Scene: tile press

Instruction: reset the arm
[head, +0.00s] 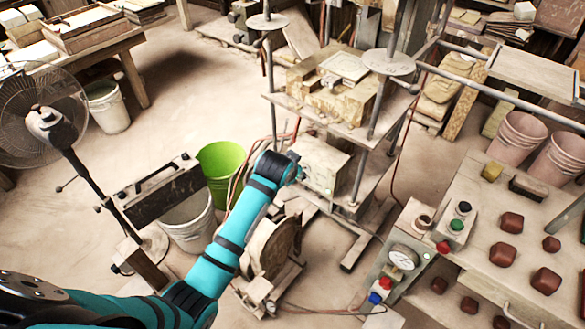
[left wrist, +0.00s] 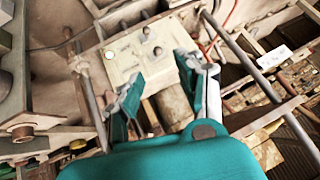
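My left arm, teal with black bands, reaches in from the lower left of the head view and ends in front of the press. Its gripper is mostly hidden behind the wrist there. In the left wrist view my left gripper (left wrist: 161,71) is open, its two fingers spread apart with nothing held between them. A pale box with small knobs (left wrist: 138,50) lies beyond the fingers; I cannot tell how far off it is. The press (head: 335,100) stands in the middle of the head view, with round plates on its posts. My right gripper is not in view.
A green bucket (head: 222,160) and a white bucket (head: 188,220) stand beside my arm. A fan (head: 45,120) is at the left. At the right, a table (head: 490,190) holds reddish-brown blocks (head: 502,254) and a button box (head: 457,225).

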